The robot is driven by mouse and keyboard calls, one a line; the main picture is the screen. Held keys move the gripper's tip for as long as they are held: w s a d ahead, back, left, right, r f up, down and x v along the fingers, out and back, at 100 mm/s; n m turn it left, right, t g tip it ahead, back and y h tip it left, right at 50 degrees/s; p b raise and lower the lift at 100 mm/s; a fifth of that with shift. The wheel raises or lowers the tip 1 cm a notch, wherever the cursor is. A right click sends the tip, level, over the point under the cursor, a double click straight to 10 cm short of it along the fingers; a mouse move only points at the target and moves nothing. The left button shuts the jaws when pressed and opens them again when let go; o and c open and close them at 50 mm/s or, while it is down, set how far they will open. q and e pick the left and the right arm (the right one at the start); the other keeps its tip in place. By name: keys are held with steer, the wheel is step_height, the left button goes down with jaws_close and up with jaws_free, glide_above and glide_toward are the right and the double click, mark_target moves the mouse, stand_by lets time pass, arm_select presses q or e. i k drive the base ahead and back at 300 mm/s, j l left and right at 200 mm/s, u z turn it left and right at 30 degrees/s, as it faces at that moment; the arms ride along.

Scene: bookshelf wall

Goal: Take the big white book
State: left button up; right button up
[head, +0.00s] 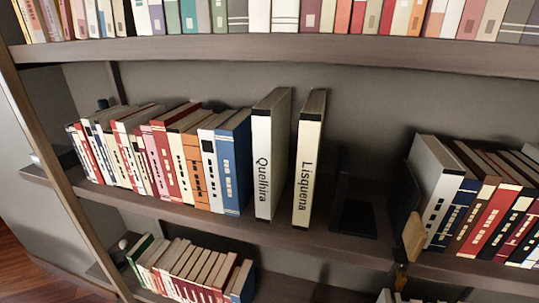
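Two large books stand upright on the middle shelf. The one lettered "Quelhira" (263,165) has a white spine. It stands just right of a blue book, with a narrow gap between them. The one lettered "Lisquena" (306,170) has a cream-white spine and a dark top edge. It stands to the right of "Quelhira", with a gap between the two.
A packed row of books (165,150) stands on the left of the middle shelf (290,236). A dark bookend (353,218) is right of "Lisquena". The upper shelf (250,47) overhangs.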

mark_target(271, 117)
steer(key=j+z, duration=0.1)
steer(key=j, duration=0.35)
steer(key=k+j+z, duration=0.15)
steer(key=j, duration=0.25)
steer(key=k+j+z, duration=0.1)
steer(key=j, duration=0.35)
steer(key=k+j+z, duration=0.1)
steer(key=j, duration=0.3)
steer(key=k+j+z, duration=0.1)
steer(key=j, duration=0.3)
